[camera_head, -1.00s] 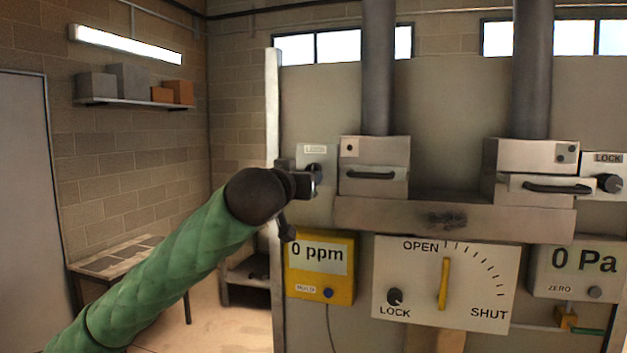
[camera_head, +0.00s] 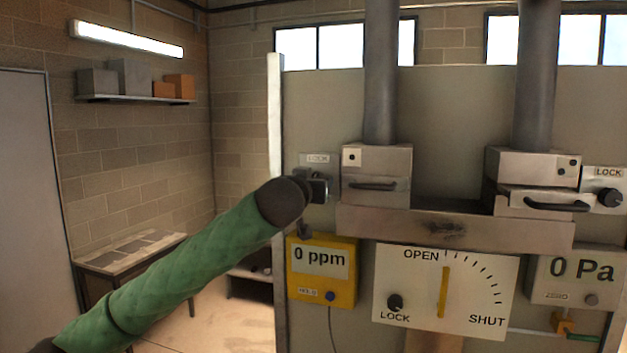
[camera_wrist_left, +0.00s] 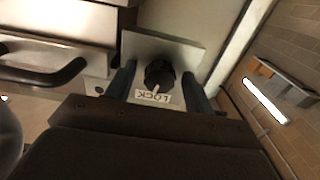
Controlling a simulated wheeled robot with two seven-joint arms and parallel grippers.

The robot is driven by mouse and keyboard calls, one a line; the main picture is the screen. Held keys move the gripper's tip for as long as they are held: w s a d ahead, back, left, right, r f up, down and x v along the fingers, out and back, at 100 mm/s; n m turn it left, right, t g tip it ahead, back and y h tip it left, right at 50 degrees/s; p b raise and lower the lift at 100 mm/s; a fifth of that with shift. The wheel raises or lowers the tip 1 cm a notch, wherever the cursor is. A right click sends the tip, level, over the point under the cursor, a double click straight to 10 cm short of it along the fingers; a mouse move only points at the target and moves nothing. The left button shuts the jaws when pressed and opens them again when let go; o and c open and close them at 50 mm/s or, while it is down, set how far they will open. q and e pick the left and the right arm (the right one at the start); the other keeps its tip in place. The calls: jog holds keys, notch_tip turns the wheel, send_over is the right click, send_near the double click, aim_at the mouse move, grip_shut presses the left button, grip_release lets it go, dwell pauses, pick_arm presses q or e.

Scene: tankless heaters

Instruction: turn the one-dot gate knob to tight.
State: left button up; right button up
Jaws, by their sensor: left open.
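The one-dot gate (camera_head: 376,165) is the left metal box with a single dot and a dark handle, below the left pipe. Its black knob (camera_wrist_left: 158,73) sits on a pale plate (camera_wrist_left: 186,50) labelled LOCK in the left wrist view. A light pointer mark shows on the knob, near the label. My left gripper (camera_head: 318,187) is at this plate, left of the gate. In the left wrist view its open fingers stand on either side of the knob; I cannot tell whether they touch it. In the head view the gripper mostly hides the knob. My right gripper is not in view.
A two-dot gate (camera_head: 538,165) with its own LOCK knob (camera_head: 609,198) is at the right. Below are a yellow 0 ppm meter (camera_head: 320,292), an OPEN–SHUT dial panel (camera_head: 480,290) and a 0 Pa gauge (camera_head: 580,268). A table (camera_head: 130,252) stands at the left wall.

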pick_arm(q)
jog(key=c, duration=1)
jog(key=shift+o, duration=0.2)
